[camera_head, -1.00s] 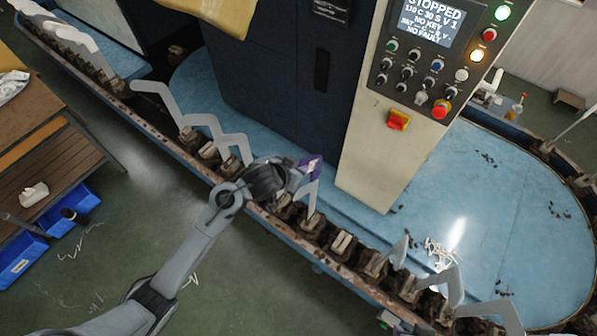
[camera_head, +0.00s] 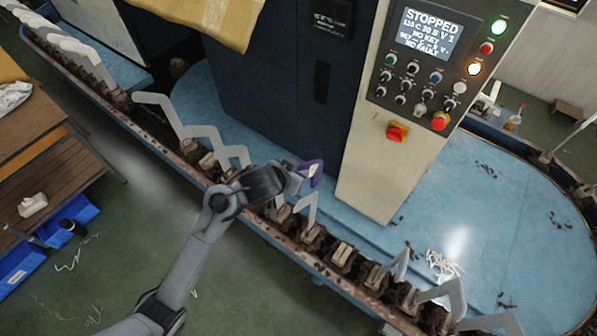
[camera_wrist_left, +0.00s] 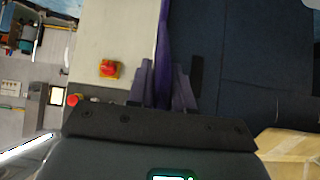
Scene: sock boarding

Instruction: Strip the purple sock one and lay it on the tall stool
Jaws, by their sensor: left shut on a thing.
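The purple sock (camera_head: 317,173) is in my left gripper (camera_head: 305,170), hanging limp just above the rail of metal forms. My left gripper is shut on it. A bare grey form (camera_head: 308,206) stands just below; the sock looks clear of it, though the gap is small. In the left wrist view the purple sock (camera_wrist_left: 164,45) runs as a narrow strip up from between the fingers (camera_wrist_left: 163,88). My right gripper is not in view. I cannot make out a tall stool for certain.
Bare grey forms line the rail (camera_head: 285,238) on both sides of my arm. The control cabinet (camera_head: 385,165) stands close behind the sock, beside the dark machine body (camera_head: 270,90). A slatted wooden bench (camera_head: 60,170) with blue bins (camera_head: 25,262) is at the left.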

